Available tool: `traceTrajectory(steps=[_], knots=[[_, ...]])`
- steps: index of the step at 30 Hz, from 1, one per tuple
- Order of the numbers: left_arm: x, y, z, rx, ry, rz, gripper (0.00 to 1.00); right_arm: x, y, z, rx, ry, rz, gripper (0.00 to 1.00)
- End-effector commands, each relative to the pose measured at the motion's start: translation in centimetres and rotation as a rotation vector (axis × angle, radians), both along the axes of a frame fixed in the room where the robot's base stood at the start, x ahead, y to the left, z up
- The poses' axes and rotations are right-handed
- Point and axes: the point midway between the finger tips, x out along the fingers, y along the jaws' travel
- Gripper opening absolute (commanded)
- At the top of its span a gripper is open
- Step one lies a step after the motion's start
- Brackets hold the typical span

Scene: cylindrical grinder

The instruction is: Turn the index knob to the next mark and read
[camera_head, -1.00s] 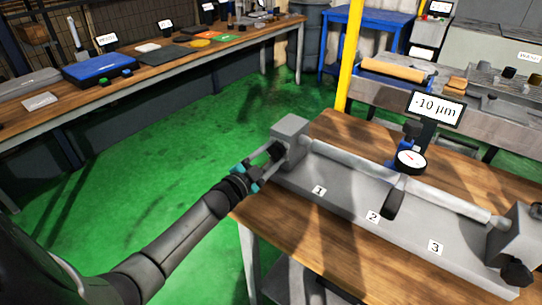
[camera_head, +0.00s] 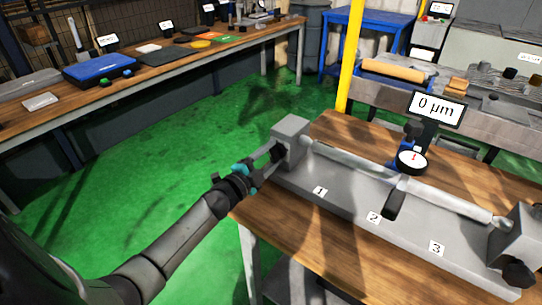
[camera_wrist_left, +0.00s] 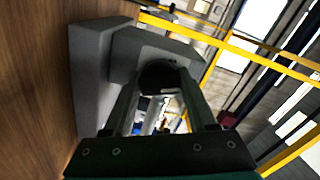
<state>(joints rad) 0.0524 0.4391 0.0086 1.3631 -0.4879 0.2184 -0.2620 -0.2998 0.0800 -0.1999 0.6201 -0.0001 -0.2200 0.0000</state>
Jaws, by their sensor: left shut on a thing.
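The index knob is a black knob (camera_head: 277,153) on the left face of the grey headstock block (camera_head: 291,130). My left gripper (camera_head: 274,154) is shut on it. In the left wrist view the two fingers sit on either side of the dark round knob (camera_wrist_left: 160,78). A grey shaft (camera_head: 350,163) runs from the headstock to the right end block (camera_head: 518,237). The dial gauge (camera_head: 411,161) stands at the shaft, its needle pointing about up. The display (camera_head: 436,108) above it reads "0 µm". My right gripper is not in view.
The grey base carries number labels 1 (camera_head: 320,191), 2 (camera_head: 374,217) and 3 (camera_head: 437,248) and stands on a wooden table (camera_head: 330,250). A black handle (camera_head: 394,205) sticks out near label 2. A yellow post (camera_head: 350,55) rises behind. Green floor lies open at left.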

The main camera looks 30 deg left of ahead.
Motion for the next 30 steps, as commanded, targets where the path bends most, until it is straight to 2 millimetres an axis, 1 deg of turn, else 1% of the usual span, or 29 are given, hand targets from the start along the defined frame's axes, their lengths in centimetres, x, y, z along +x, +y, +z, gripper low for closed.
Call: traceTrajectory(steps=[5, 6, 13, 23, 26, 30], knots=[[0.0, 0.0, 0.0, -0.001, 0.000, 0.001, 0.02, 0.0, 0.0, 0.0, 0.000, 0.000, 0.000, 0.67], [0.0, 0.0, 0.0, -0.001, 0.001, 0.001, 0.59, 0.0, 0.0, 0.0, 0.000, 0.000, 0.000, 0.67], [0.0, 0.0, 0.0, -0.002, 0.000, 0.000, 0.85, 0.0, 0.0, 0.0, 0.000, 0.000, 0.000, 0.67], [-0.3, 0.0, 0.0, -0.002, 0.000, 0.000, 0.85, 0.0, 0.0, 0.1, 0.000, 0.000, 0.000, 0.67], [-1.0, 0.1, -0.1, -0.003, 0.002, 0.000, 0.85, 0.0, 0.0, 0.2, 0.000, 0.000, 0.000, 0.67], [-2.9, 0.2, 0.0, -0.003, 0.003, -0.001, 0.85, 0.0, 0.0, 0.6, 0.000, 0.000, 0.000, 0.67]])
